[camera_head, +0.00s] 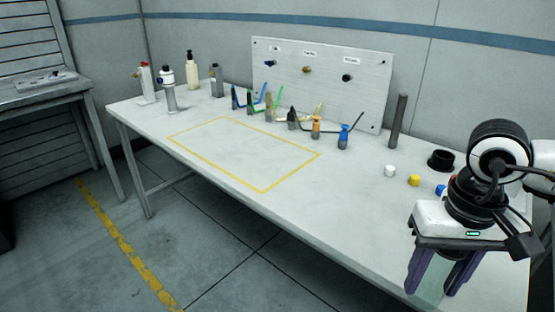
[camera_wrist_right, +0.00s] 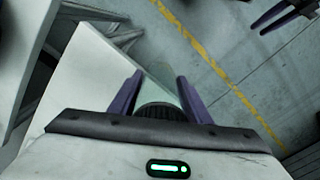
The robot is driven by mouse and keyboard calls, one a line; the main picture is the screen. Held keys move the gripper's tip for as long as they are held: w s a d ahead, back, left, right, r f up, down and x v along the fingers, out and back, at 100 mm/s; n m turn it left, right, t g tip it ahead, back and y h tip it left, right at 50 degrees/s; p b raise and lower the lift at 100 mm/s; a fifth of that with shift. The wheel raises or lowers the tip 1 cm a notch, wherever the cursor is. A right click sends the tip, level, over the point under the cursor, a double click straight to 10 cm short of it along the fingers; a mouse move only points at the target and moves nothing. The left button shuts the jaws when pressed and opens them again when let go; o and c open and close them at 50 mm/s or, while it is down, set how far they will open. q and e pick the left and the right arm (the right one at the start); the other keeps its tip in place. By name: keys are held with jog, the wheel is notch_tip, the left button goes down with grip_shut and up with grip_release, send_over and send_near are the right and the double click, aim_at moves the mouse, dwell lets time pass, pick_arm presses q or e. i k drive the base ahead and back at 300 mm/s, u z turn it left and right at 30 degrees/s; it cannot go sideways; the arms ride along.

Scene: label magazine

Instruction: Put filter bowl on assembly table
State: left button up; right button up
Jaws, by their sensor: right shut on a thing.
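My right gripper (camera_head: 440,282) is at the lower right in the head view, in front of the table's near edge. Its purple fingers are shut on the filter bowl (camera_head: 430,292), a pale greenish see-through piece. In the right wrist view the bowl (camera_wrist_right: 162,88) sits between the two fingers (camera_wrist_right: 160,97), with a dark ribbed ring at its near end. The white assembly table (camera_head: 330,205) has a yellow outlined rectangle (camera_head: 262,191) with bare surface inside. My left gripper (camera_wrist_right: 282,14) shows only at the top right of the right wrist view, its two purple fingers apart and empty.
A grey panel (camera_head: 350,100) stands at the back of the table, with several small fittings and coloured tubes before it. Bottles (camera_head: 192,72) stand at the far left end. White (camera_head: 390,171) and yellow caps (camera_head: 414,180), a black ring (camera_head: 440,160) and a dark rod (camera_head: 398,122) are at the right.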

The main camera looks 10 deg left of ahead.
aim_at(219, 136)
jog(key=u, duration=0.7)
jog(key=i, duration=0.55)
jog(key=u, duration=1.15)
jog(key=i, duration=1.5)
jog(key=z, duration=1.1)
jog(key=i, duration=0.7)
jog(key=z, duration=0.75)
